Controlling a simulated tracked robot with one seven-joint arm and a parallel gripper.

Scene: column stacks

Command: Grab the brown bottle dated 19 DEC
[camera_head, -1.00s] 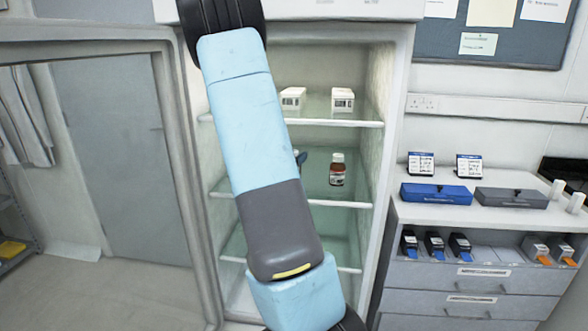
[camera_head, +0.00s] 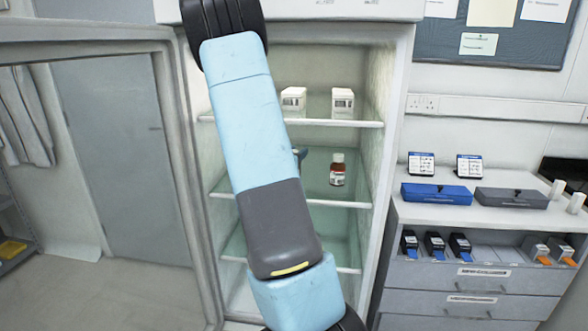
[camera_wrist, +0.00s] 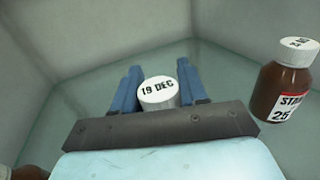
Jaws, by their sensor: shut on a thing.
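In the wrist view, a bottle with a white cap reading 19 DEC (camera_wrist: 158,92) stands between the blue fingers of my gripper (camera_wrist: 162,80), which is shut on it. Its body below the cap is hidden by the gripper. To its right, apart from the fingers, is another brown bottle (camera_wrist: 283,90) with a white cap and a label showing "25". A brown bottle with a white label (camera_head: 337,170) stands on the middle shelf in the head view. There my arm hides the held bottle; only a small blue bit of the gripper shows at the arm's right edge.
The glass shelf (camera_head: 340,204) sits inside an open white fridge with side walls close by. Two white boxes (camera_head: 293,100) (camera_head: 343,103) stand on the shelf above. A brown object (camera_wrist: 28,173) shows at the wrist view's lower left corner. A drawer cabinet (camera_head: 480,240) stands right.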

